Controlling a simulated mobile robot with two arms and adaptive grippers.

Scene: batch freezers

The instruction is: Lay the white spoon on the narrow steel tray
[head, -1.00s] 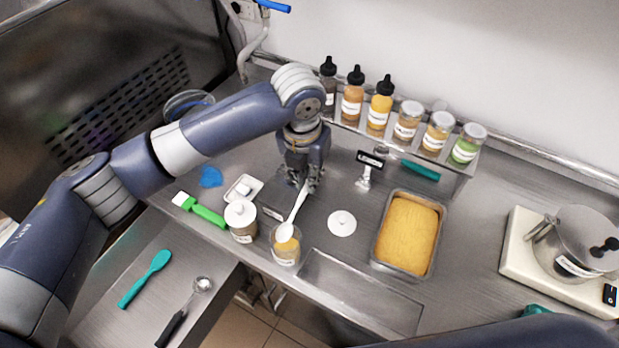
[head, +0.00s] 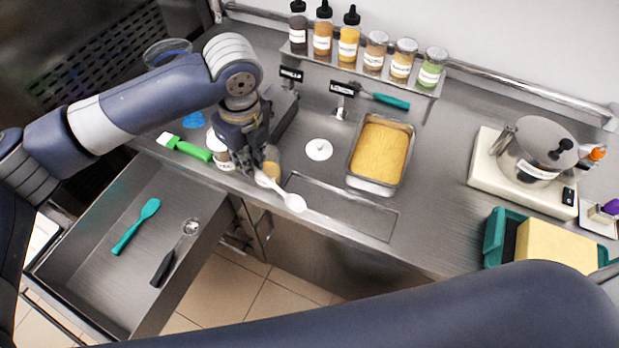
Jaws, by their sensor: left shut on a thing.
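My left gripper (head: 254,168) is shut on the handle end of the white spoon (head: 293,201). The spoon slants down to the right, its bowl over the left front end of the narrow steel tray (head: 345,209); I cannot tell whether it touches. The tray is shallow and empty, along the counter's front edge. A small jar with yellow contents (head: 271,163) stands right beside the gripper, partly hidden by it and the spoon. My right gripper is out of view.
A steel pan of yellow slab (head: 350,177) stands behind the tray, and a white disc (head: 319,149) lies left of it. A lidded jar (head: 221,155) is left of the gripper. An open drawer (head: 100,290) holds a teal spatula (head: 136,226) and a scoop (head: 174,252).

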